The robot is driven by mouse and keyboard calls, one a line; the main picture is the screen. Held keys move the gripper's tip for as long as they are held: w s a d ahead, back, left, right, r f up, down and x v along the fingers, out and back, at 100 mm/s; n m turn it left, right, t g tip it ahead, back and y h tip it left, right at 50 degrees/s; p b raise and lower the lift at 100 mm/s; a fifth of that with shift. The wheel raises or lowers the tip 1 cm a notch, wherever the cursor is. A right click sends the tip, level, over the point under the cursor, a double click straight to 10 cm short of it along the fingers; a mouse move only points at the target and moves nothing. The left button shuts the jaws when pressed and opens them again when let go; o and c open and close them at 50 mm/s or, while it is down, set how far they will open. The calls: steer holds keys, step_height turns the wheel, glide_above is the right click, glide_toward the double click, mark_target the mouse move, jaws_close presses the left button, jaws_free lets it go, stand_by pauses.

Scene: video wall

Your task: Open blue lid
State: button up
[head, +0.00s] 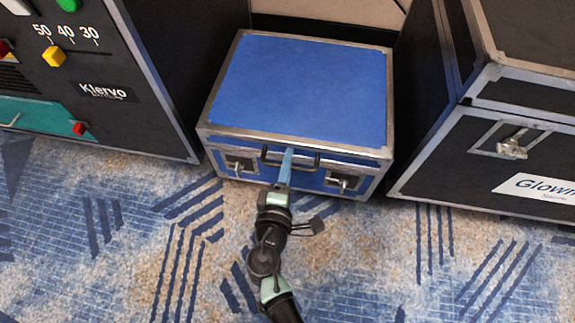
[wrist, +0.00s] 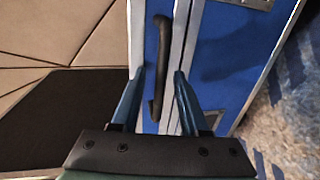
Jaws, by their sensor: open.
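The blue lid (head: 305,85) lies flat and closed on a blue case with metal edging, in the middle of the head view. A dark bar handle (head: 312,162) is on the front edge of the lid; it also shows in the wrist view (wrist: 159,60). My gripper (head: 288,153) is at the middle of this handle. In the wrist view my gripper (wrist: 159,71) has its two blue fingers apart, one on each side of the handle. I cannot tell whether either finger touches it. The head view hides part of the handle behind the fingers.
Metal latches (head: 240,164) and (head: 342,182) sit on the case front. A black control cabinet (head: 120,110) stands close on the left, and a black flight case (head: 440,150) close on the right. Patterned blue carpet (head: 400,260) in front is clear.

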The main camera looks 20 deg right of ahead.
jaws_close()
stand_by(1.4)
